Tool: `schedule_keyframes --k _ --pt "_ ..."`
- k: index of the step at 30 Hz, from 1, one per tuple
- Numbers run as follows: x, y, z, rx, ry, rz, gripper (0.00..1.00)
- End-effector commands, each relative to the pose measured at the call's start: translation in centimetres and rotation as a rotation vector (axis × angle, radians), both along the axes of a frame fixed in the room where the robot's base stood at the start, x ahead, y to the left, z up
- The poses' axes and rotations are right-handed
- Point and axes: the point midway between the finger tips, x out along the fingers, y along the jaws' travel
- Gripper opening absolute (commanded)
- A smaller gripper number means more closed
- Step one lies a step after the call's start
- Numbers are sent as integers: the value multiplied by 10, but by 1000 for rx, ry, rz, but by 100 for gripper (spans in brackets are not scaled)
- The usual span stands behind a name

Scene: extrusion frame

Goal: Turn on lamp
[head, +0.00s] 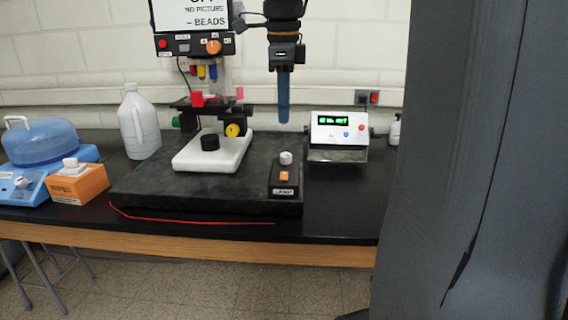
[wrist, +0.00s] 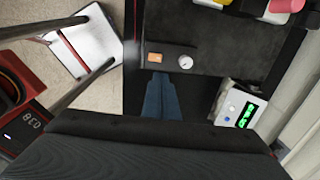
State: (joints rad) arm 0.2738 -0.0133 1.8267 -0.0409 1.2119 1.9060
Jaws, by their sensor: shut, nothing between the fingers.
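The lamp box (head: 285,187) is a small black box labelled "LAMP" at the right front of the black slab. It has an orange switch (head: 284,175) and a white round knob (head: 286,158) behind it. My gripper (head: 283,120) has blue fingers, shut and empty, pointing down above and apart from the box. In the wrist view the fingers (wrist: 161,78) show below the orange switch (wrist: 155,57) and the white knob (wrist: 185,61). I cannot tell from the switch whether the lamp is on.
The black slab (head: 140,187) carries a white stage with a black disc (head: 210,142). A display box (head: 340,128) with green digits stands at right. A white jug (head: 138,122), blue container (head: 40,142) and orange box (head: 78,184) stand at left. A grey column blocks the far right.

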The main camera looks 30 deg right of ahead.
Motion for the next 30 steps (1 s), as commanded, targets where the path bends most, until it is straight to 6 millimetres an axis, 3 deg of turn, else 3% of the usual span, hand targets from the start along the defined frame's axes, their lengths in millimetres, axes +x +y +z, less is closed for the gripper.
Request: schedule_keyframes --k 11,30 --pt "0 -1 -9 1 3 2 0" --pt "10 -8 -119 1 5 2 0"
